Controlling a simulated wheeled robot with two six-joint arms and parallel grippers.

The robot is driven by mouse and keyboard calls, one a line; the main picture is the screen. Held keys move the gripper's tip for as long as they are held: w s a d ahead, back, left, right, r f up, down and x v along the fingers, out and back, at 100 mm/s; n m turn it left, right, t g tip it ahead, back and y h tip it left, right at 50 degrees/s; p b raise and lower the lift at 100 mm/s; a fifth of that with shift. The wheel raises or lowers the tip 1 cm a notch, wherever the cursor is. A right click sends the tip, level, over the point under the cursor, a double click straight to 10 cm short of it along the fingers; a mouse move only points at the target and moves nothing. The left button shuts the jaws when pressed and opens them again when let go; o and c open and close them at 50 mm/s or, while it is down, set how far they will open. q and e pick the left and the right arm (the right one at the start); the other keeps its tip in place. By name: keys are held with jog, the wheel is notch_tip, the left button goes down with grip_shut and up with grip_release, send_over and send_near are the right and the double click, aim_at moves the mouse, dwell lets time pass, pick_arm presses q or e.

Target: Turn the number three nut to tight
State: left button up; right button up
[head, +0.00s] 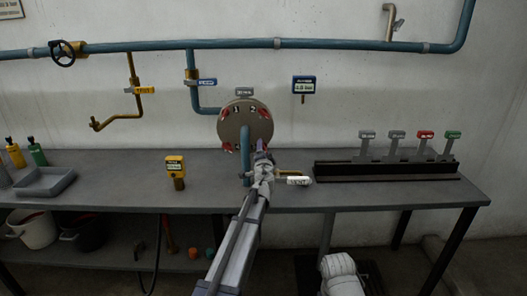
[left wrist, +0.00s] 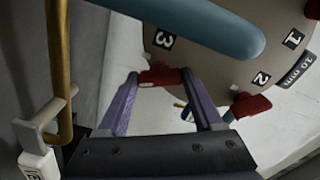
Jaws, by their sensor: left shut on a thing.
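The round grey-brown flange (head: 240,126) of the condenser stands at the back of the bench, with red nuts around its rim. The left wrist view shows its face (left wrist: 225,72) close up. The red number three nut (left wrist: 160,75) lies beside the label 3 (left wrist: 164,40). My left gripper (head: 262,160) reaches the lower right of the flange. In the left wrist view its purple fingers (left wrist: 160,84) are on both sides of the number three nut, shut on it. Another red nut (left wrist: 250,104) is near the label 2. My right gripper is not in view.
A blue pipe (left wrist: 205,28) crosses in front of the flange. A brass pipe with a white tag (head: 298,180) is right of my gripper.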

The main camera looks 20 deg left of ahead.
pick_arm(q)
jog(key=m, duration=0.5)
jog(key=shift+m, duration=0.3)
jog(key=m, duration=0.5)
jog(key=shift+m, duration=0.3)
jog(key=o, duration=1.4)
jog(key=shift+c, duration=0.2)
jog(key=shift+s, duration=0.1)
jog(key=v, duration=0.7)
jog(key=shift+s, duration=0.35)
jog(key=shift+d, duration=0.2)
